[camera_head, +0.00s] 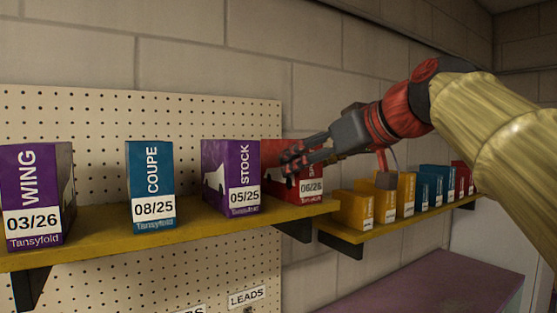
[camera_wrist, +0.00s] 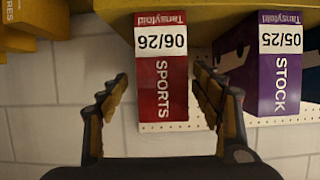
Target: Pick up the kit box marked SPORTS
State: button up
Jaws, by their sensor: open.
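The SPORTS kit box is red with a white 06/26 label. In the head view the red box (camera_head: 312,184) stands at the right end of the yellow shelf, partly hidden behind my gripper (camera_head: 308,158). In the wrist view the SPORTS box (camera_wrist: 163,82) appears upside down, between the two fingers. My gripper (camera_wrist: 160,115) is open, with one finger on each side of the box's face. A gap shows on both sides, wider on the left, so the fingers look apart from the box.
The purple STOCK box (camera_head: 230,177) stands just left of the red box. The blue COUPE box (camera_head: 151,186) and purple WING box (camera_head: 36,194) are farther left on the yellow shelf (camera_head: 100,241). A second shelf (camera_head: 395,226) at right holds several smaller yellow, blue and red boxes.

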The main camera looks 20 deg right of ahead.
jog(key=shift+w+a+f, duration=0.15)
jog(key=shift+w+a, duration=0.15)
jog(key=shift+w, duration=0.25)
jog(key=shift+f+p, duration=0.1)
jog(key=shift+p, duration=0.2)
jog(key=shift+p+x, duration=0.8)
jog(key=shift+x, duration=2.2)
jog(key=shift+s, duration=0.1)
jog(key=shift+c, duration=0.4)
jog(key=c, duration=1.3)
jog(key=shift+r, duration=0.2)
jog(key=shift+c, duration=0.8)
